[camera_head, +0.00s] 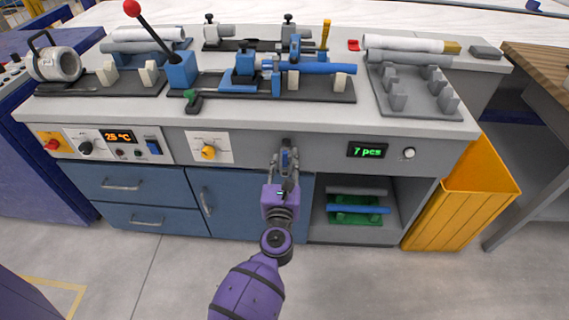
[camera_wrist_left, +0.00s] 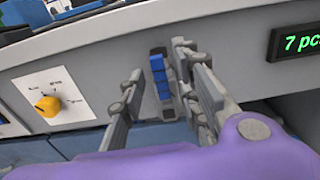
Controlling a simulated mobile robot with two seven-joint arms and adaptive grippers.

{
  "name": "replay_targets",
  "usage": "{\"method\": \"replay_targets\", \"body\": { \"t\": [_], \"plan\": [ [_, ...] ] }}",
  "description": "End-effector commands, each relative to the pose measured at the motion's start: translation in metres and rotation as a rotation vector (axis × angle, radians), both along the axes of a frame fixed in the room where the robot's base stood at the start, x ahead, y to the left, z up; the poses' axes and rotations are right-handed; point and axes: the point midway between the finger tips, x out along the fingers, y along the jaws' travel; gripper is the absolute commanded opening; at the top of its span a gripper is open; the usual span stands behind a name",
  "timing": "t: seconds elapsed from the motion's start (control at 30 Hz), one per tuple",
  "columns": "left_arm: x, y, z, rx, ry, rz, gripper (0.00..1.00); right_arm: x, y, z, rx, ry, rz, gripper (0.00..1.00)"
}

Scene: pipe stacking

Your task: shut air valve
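A small blue lever (camera_wrist_left: 160,78) with a dark top sits on the bench's grey front panel and looks like the air valve's handle. It also shows small in the head view (camera_head: 285,158). It stands roughly upright. My left gripper (camera_head: 286,166) is in front of the panel, with its fingers pointing at it. In the left wrist view the gripper (camera_wrist_left: 158,66) is open, with one finger on each side of the lever. A gap shows on the lever's left; contact on the right cannot be told. My right gripper is not in view.
A yellow knob (camera_head: 208,152) on a white plate is left of the lever. A green display (camera_head: 367,150) reading 7 pcs and a white knob (camera_head: 409,153) are to its right. Below are blue drawers (camera_head: 122,185) and an open shelf; a yellow bin (camera_head: 465,195) stands right.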

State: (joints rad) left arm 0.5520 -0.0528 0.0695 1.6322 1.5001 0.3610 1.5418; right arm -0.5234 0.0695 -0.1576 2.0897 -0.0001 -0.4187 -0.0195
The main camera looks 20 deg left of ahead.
Motion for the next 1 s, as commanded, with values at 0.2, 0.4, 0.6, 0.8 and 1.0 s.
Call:
{"method": "replay_targets", "body": {
  "t": [0.2,0.4,0.6,0.8,1.0],
  "plan": [
    [-0.0002,-0.0001,0.0000,0.001,0.000,0.000,0.20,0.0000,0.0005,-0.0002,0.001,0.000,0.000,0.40],
    [-0.0004,-0.0001,0.0000,0.001,0.000,0.000,0.00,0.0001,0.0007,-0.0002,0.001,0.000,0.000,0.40],
    [-0.0004,-0.0001,0.0000,0.001,0.000,0.000,0.00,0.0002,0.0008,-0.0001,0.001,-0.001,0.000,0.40],
    [-0.0004,0.0011,0.0001,0.007,0.002,0.000,0.00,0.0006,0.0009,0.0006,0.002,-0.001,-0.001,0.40],
    [0.0000,0.0086,0.0008,0.045,0.012,0.000,0.00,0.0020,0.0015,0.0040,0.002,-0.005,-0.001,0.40]
  ]
}}
